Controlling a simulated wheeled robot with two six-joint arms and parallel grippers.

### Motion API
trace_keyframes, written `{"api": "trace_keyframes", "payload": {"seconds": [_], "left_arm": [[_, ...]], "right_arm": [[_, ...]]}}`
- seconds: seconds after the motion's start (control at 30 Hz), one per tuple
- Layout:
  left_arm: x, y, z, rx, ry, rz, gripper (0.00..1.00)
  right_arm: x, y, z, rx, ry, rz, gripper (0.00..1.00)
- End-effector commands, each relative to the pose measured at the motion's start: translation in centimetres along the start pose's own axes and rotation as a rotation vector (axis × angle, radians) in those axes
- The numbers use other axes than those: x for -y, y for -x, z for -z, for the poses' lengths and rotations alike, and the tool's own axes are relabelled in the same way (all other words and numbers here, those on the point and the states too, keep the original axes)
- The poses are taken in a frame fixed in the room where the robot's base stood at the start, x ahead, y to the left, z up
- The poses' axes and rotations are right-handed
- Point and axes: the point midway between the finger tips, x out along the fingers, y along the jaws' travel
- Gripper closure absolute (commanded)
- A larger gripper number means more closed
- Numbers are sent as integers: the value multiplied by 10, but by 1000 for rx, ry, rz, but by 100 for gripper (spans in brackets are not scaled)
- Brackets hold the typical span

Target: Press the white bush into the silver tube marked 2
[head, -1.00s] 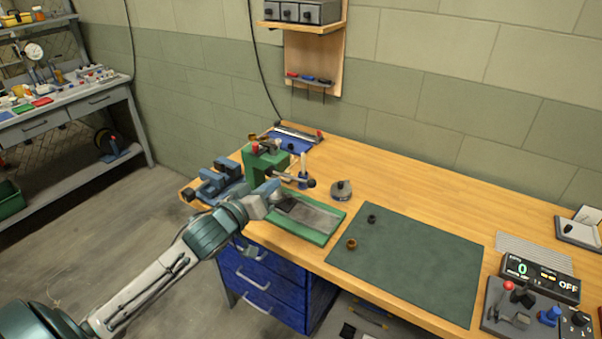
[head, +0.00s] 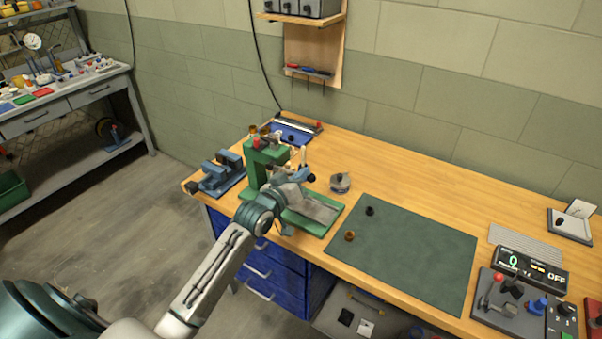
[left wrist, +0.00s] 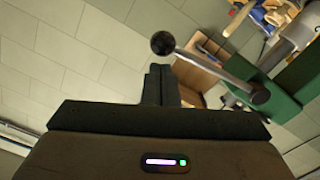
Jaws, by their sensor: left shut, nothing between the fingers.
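The green press (head: 257,170) stands at the back left of the bench. My left gripper (head: 302,175) is shut and empty, close in front of the press's lever side. In the left wrist view the closed fingers (left wrist: 160,85) point up toward a grey lever bar (left wrist: 215,68) with a black ball knob (left wrist: 163,43); I cannot tell whether they touch it. The green press body (left wrist: 290,85) shows at the right there. I cannot make out the white bush or the silver tube marked 2; my arm hides part of the press. My right gripper is not in view.
A dark green mat (head: 415,260) bears a black ring (head: 370,211) and a brown ring (head: 350,236). A blue vise (head: 220,175) stands left of the press. The bench's back middle is clear.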

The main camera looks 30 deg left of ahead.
Motion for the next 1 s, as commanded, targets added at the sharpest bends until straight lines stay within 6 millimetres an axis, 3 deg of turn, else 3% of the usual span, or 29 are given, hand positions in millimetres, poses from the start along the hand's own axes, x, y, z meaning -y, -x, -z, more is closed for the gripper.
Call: {"api": "trace_keyframes", "payload": {"seconds": [0.77,1.0], "left_arm": [[3,-2,-18,7,-48,6,100],[-2,-5,0,5,-49,5,100]], "right_arm": [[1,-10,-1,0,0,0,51],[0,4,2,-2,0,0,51]]}}
